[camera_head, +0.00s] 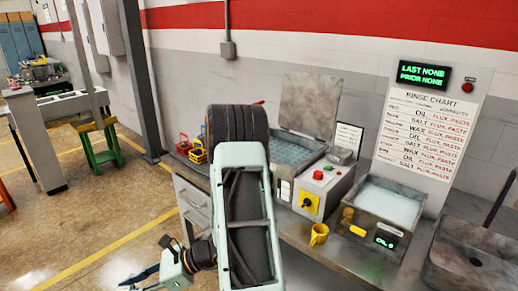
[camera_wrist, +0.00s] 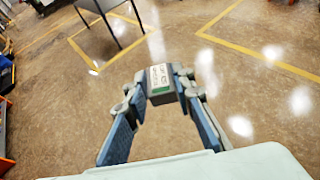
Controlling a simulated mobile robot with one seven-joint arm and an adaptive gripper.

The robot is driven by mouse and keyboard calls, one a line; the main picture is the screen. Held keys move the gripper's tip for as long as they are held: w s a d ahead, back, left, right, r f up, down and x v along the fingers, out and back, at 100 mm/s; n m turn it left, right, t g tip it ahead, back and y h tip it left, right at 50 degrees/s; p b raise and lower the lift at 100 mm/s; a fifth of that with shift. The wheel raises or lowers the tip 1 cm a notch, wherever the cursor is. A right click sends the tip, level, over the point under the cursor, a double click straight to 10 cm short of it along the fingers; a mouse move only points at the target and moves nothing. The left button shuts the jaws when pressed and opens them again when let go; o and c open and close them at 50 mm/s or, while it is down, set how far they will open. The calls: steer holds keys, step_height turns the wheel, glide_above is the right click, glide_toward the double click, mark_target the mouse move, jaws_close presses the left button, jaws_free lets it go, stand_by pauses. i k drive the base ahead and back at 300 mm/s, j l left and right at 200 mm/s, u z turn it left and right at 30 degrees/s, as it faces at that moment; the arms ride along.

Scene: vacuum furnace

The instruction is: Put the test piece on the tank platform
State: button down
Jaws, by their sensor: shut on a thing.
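My gripper (camera_wrist: 162,92) is shut on a small dark block with a white printed label, which I take as the test piece (camera_wrist: 161,77). It is held in the air above the floor; the label is too small to read. In the head view my gripper (camera_head: 150,274) is at the lower left, left of the bench, and the piece cannot be made out. An open tank with a raised lid (camera_head: 314,103) and bluish liquid (camera_head: 297,151) stands on the bench. A second tank (camera_head: 376,226) holds pale liquid. I cannot tell which part is the platform.
A control box with a yellow switch (camera_head: 307,200) stands between the tanks. A sink (camera_head: 475,262) is at right. The floor left of the bench is open.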

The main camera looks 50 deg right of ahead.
mark_target(282, 157)
steer(key=i+z, duration=0.1)
steer(key=i, duration=0.9)
steer(key=i+z, duration=0.2)
steer(key=z, duration=0.3)
steer(key=i+j+z, duration=0.15)
steer(key=z, duration=0.35)
steer(key=i+j+z, duration=0.15)
steer(key=z, duration=0.35)
steer(key=i+j+z, duration=0.1)
steer(key=j+z, duration=0.15)
steer(key=z, duration=0.2)
steer(key=i+j+z, duration=0.1)
steer(key=j+z, duration=0.2)
steer(key=z, duration=0.2)
steer(key=j+z, duration=0.25)
steer(key=z, duration=0.25)
steer(key=j+z, duration=0.3)
steer(key=z, duration=0.2)
